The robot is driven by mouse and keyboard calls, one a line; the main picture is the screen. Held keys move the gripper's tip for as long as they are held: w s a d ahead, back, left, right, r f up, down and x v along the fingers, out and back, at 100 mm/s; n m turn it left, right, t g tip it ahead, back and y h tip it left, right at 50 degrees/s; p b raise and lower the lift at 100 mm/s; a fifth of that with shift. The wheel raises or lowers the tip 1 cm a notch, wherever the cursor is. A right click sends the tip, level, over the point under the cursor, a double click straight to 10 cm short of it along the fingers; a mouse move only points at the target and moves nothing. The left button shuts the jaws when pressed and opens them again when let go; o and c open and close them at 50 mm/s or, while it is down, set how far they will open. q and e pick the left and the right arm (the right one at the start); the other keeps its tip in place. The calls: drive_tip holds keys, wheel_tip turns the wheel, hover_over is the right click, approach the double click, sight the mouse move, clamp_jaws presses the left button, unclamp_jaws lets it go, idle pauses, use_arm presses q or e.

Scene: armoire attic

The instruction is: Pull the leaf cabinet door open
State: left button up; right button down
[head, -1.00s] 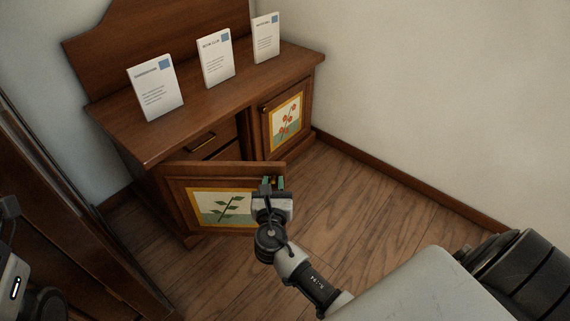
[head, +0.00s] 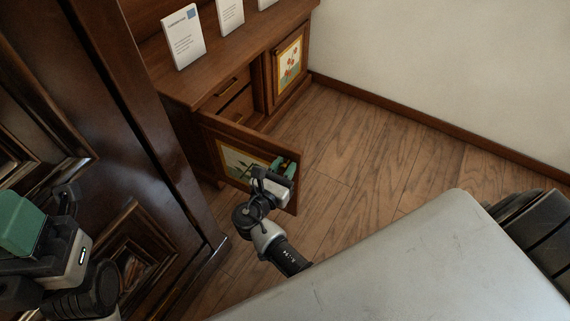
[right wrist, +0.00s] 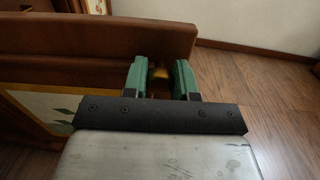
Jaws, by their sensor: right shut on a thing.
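The leaf cabinet door (head: 210,123), with a green leaf picture (head: 236,160) in a yellow border, stands swung well out from the cabinet. My right gripper (head: 284,168) is at the door's free edge. In the right wrist view its green fingers (right wrist: 160,78) are shut around a brass knob (right wrist: 160,72) on the door (right wrist: 110,38). The gripper and wrist hide part of the picture. My left gripper (head: 22,225) shows partly at the left edge, away from the door; its jaw opening is not clear.
The berry-picture door (head: 288,62) is closed. Drawers with brass handles (head: 233,82) show behind the open door. White cards (head: 183,38) stand on the cabinet top. A dark wooden armoire (head: 120,110) stands close on the left. Floor (head: 360,160) to the right is clear.

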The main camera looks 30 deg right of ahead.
drive_tip(key=shift+s+a, duration=0.1)
idle(0.3)
drive_tip(key=c, duration=0.9)
unclamp_jaws()
